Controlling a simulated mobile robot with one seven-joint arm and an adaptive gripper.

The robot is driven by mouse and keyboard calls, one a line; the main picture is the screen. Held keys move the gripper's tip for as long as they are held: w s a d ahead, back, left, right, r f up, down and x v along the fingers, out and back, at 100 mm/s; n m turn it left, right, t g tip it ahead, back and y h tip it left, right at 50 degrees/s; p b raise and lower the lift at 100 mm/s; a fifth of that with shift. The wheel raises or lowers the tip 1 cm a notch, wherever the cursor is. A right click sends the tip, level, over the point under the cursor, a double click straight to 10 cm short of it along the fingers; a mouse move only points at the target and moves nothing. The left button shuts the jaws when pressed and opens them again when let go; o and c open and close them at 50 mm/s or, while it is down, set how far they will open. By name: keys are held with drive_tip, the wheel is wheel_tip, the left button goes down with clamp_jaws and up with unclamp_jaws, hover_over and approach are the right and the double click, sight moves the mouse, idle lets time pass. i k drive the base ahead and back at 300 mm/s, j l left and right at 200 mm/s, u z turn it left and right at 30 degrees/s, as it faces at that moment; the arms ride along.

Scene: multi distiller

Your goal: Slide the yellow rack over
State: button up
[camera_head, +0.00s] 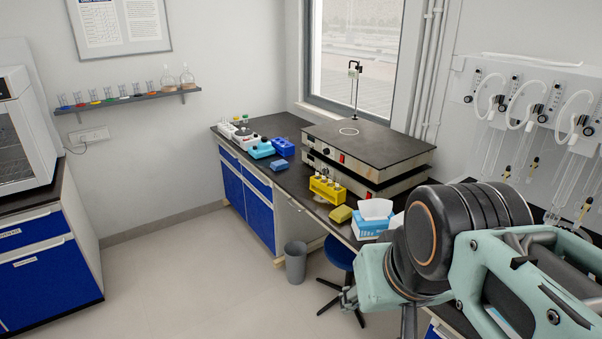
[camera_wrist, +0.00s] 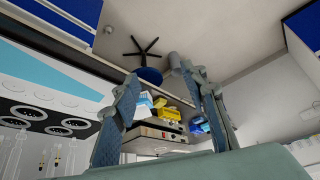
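The yellow rack (camera_head: 327,189) stands on the dark bench top, in front of the stacked hot plate unit, and holds several capped tubes. In the wrist view the yellow rack (camera_wrist: 167,113) shows between my fingers, far off and upside down. My gripper (camera_wrist: 168,90) is open, its two fingers spread wide with nothing between them. In the head view my arm fills the lower right, and my gripper's fingers are mostly hidden behind it. The gripper is well apart from the rack.
A yellow sponge (camera_head: 340,214) and a tissue box (camera_head: 374,217) stand right of the rack. The hot plate unit (camera_head: 367,148) with a stand is behind it. Blue racks (camera_head: 284,146) and a blue box (camera_head: 280,165) lie to the left. A stool (camera_head: 340,254) and bin (camera_head: 295,262) stand below.

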sight(340, 196)
drive_tip(key=i+z, duration=0.15)
drive_tip(key=z, duration=0.25)
drive_tip(key=i+j+z, duration=0.1)
drive_tip(key=z, duration=0.25)
drive_tip(key=i+j+z, duration=0.45)
drive_tip(key=i+j, duration=0.25)
drive_tip(key=j, duration=0.15)
drive_tip(key=i+j+z, duration=0.1)
drive_tip(key=i+j, duration=0.45)
drive_tip(key=j, duration=0.3)
drive_tip(key=i+j+z, duration=0.1)
drive_tip(key=i+j, duration=0.15)
drive_tip(key=j, duration=0.2)
drive_tip(key=j+z, duration=0.55)
drive_tip(key=i+u, duration=0.1)
drive_tip(key=u, duration=0.15)
drive_tip(key=i+u, duration=0.15)
drive_tip(key=u, duration=0.15)
